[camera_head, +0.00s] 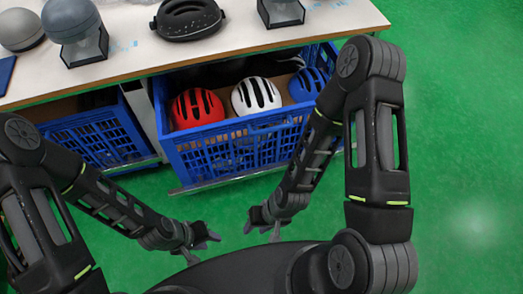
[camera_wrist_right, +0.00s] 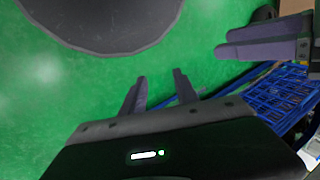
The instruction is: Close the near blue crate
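The near blue crate (camera_head: 230,152) is pulled out from under the table, with its lattice front facing me. It holds a red helmet, a white helmet and a blue helmet. My right gripper (camera_head: 262,229) is below and in front of the crate, apart from it. Its fingers stand apart and empty in the right wrist view (camera_wrist_right: 160,79). My left gripper (camera_head: 203,248) is lower left of the crate, also apart from it. Its two fingers are spread with nothing between them, and it also shows in the right wrist view (camera_wrist_right: 222,43).
A white table (camera_head: 130,40) stands above the crate, bearing a dark helmet (camera_head: 188,20) and helmets on stands (camera_head: 75,25). A second blue crate (camera_head: 105,135) sits further under the table at left. The green floor (camera_head: 460,150) is clear at right.

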